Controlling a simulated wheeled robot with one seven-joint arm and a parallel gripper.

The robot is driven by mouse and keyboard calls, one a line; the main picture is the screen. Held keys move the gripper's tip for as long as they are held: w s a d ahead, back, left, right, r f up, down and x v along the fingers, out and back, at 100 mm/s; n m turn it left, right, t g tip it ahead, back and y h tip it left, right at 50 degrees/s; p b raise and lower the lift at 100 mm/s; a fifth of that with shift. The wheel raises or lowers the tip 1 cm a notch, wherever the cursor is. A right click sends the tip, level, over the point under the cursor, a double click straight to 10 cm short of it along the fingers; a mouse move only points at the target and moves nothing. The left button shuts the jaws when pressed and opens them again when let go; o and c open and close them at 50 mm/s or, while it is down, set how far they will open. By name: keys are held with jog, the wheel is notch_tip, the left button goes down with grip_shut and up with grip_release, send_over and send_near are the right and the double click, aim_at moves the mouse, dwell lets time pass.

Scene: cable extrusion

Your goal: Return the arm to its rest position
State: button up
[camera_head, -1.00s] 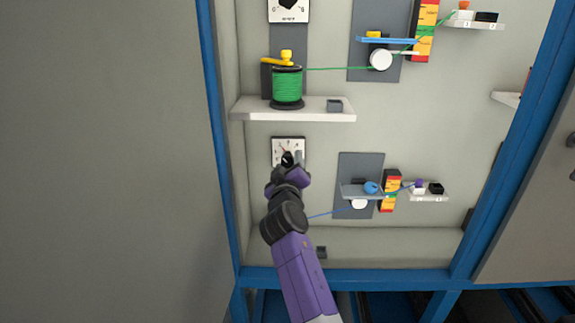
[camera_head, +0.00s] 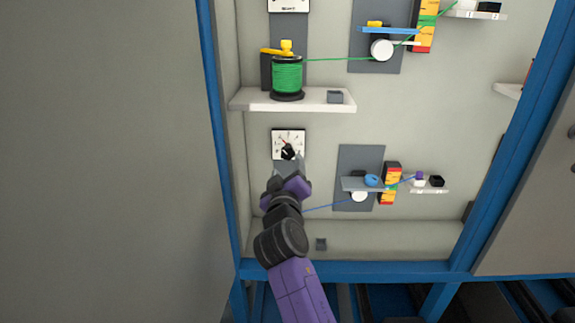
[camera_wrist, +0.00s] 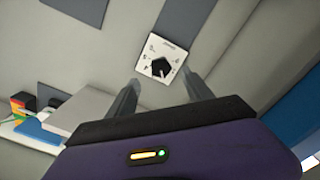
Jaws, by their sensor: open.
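My gripper (camera_head: 286,166) is in front of the lower part of the panel, just below a white dial plate with a black knob (camera_head: 288,151). In the wrist view my gripper's two fingers (camera_wrist: 162,98) are spread apart with nothing between them. The black knob on its white plate (camera_wrist: 162,67) shows beyond the fingertips, apart from them. My purple and black arm reaches up from the bottom of the head view, and its wrist hides part of the panel behind it.
A white shelf (camera_head: 250,101) with a green spool (camera_head: 287,75) is above my gripper. A blue frame post (camera_head: 221,140) stands at the left.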

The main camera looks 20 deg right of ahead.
jog(key=shift+s+a, duration=0.15)
jog(key=shift+s, duration=0.15)
jog(key=s+a+r+t+y, duration=0.2)
jog(key=s+a+r+y, duration=0.1)
jog(key=a+y, duration=0.1)
jog(key=s+d+f+y, duration=0.15)
jog(key=s+f, duration=0.45)
jog(key=s, duration=0.6)
jog(key=s+d+f+y, duration=0.15)
jog(key=s+f, duration=0.45)
jog(key=s, duration=0.6)
jog(key=s+d+f+m+g, duration=0.2)
jog(key=s, duration=1.3)
jog(key=s+d+f+m+g+h, duration=0.1)
jog(key=s+f+m+g, duration=0.1)
jog(key=s, duration=1.4)
jog(key=shift+d+f, duration=0.25)
jog(key=shift+d, duration=0.1)
